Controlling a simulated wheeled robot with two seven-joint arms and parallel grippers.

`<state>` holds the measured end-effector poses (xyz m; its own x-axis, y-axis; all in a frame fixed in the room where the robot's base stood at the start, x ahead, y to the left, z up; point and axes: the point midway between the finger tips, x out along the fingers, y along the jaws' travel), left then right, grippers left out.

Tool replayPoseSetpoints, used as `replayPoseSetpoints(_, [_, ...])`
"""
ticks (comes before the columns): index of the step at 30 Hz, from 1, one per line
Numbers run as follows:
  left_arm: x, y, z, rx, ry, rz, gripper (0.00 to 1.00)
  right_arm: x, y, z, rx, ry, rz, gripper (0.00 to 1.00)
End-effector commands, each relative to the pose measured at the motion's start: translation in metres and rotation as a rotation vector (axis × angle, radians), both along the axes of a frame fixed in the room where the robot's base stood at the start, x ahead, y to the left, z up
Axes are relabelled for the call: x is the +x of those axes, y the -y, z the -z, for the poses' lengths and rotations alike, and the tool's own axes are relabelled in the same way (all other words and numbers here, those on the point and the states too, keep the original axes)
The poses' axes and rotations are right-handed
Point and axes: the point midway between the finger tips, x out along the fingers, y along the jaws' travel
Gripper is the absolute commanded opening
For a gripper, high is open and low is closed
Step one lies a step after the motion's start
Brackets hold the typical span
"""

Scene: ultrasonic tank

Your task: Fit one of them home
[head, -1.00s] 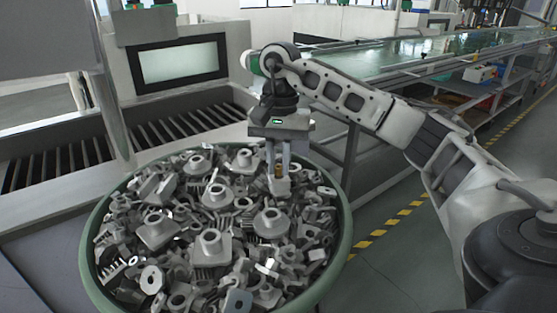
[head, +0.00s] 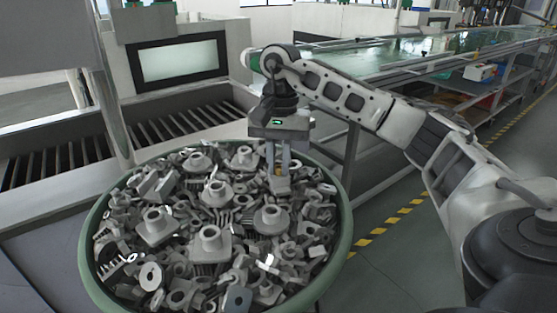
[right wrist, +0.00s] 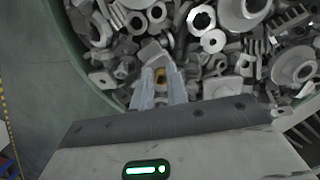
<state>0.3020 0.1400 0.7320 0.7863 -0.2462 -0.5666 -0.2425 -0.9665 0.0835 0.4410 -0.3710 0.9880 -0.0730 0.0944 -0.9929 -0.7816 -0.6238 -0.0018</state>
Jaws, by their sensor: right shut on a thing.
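A round green tub (head: 345,232) is heaped with grey metal parts, several of them flanged pieces with a round boss (head: 210,238). My right gripper (head: 279,170) points down into the right rear part of the heap. It is shut on a small part with a brass-coloured spot (head: 279,170), which also shows between the fingertips in the right wrist view (right wrist: 160,76). The fingers hide most of this part, and I cannot tell whether it touches the parts below. My left gripper is not in view.
A machine with a screen (head: 180,61) and a slatted roller bed (head: 60,155) stands behind the tub. A long green-topped conveyor (head: 400,55) runs to the back right. The floor right of the tub is clear, with a yellow-black stripe (head: 385,228).

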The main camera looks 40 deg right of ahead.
Motion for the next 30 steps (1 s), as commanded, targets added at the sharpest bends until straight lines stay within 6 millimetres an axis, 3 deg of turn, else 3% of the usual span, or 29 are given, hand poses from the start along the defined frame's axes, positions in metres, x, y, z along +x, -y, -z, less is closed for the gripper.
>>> replayPoseSetpoints(11, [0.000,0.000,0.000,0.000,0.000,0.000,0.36,-0.001,0.000,0.003,-0.001,-0.006,-0.001,0.00])
replayPoseSetpoints(12, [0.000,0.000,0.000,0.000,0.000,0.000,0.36,-0.001,0.000,0.003,-0.001,-0.007,-0.001,0.18])
replayPoseSetpoints(15, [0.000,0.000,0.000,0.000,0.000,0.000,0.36,-0.001,0.000,0.004,-0.001,-0.008,-0.001,0.41])
replayPoseSetpoints(25, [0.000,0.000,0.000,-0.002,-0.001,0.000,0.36,-0.001,0.000,0.004,-0.003,-0.010,0.000,0.41])
replayPoseSetpoints(30, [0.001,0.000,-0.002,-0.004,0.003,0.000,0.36,0.002,0.001,-0.017,0.000,-0.002,0.000,0.41])
